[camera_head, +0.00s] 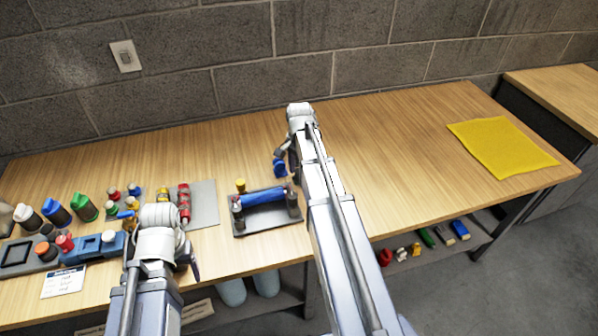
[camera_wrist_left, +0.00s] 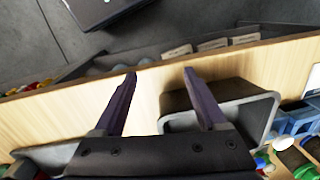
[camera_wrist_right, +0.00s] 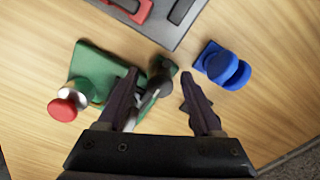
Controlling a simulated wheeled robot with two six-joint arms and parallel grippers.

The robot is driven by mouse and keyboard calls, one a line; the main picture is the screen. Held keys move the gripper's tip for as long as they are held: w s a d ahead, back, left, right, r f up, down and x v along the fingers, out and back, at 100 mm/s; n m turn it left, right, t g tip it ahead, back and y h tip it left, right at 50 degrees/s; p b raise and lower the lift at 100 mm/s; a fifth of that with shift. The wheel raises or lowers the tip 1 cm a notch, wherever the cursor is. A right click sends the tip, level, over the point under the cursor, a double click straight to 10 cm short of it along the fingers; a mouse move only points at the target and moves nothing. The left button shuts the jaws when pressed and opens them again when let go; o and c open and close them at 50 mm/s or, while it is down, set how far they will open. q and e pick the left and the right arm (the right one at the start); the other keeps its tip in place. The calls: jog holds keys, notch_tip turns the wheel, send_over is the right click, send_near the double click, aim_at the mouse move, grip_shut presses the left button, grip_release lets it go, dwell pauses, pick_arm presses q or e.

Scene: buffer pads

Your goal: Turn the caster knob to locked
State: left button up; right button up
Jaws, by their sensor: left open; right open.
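I cannot tell for certain which part is the caster knob. In the right wrist view a green base (camera_wrist_right: 92,65) carries a red round knob (camera_wrist_right: 62,110) on a pale metal stem, and a dark grey cylinder (camera_wrist_right: 165,68) stands at its right. My right gripper (camera_wrist_right: 160,80) is open, its fingers on either side of a dark and pale part by the green base; contact is unclear. In the head view the right arm hides most of this spot. My left gripper (camera_wrist_left: 159,74) is open and empty over the table's front edge.
A blue double knob (camera_wrist_right: 222,66) is beside the right finger; it also shows in the head view (camera_head: 280,168). A black tray (camera_head: 262,222) holds a blue roller (camera_head: 263,197). Bottles and fixtures crowd the left. A yellow mat (camera_head: 500,147) lies right, with bare table before it.

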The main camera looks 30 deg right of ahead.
aim_at(299, 171)
jog(key=shift+r, duration=0.1)
notch_tip(299, 171, up, 8)
jog(key=p, duration=0.8)
pick_arm(q)
notch_tip(299, 171, up, 8)
jog(key=shift+f, duration=0.15)
pick_arm(e)
jog(key=shift+f, duration=0.2)
jog(key=s+a+n, duration=0.1)
jog(key=a+n, duration=0.1)
jog(key=a, duration=0.1)
jog(key=s+a+n, duration=0.2)
jog(key=a, duration=0.2)
jog(key=s+a+n, duration=0.2)
jog(key=a+n, duration=0.1)
jog(key=shift+a, duration=0.25)
jog(key=s+a+n, duration=0.5)
jog(key=a+n, duration=0.1)
jog(key=a, duration=0.4)
jog(key=s+a+n+h, duration=0.1)
jog(key=s+a+n, duration=0.5)
jog(key=a, duration=0.4)
jog(key=shift+s, duration=0.25)
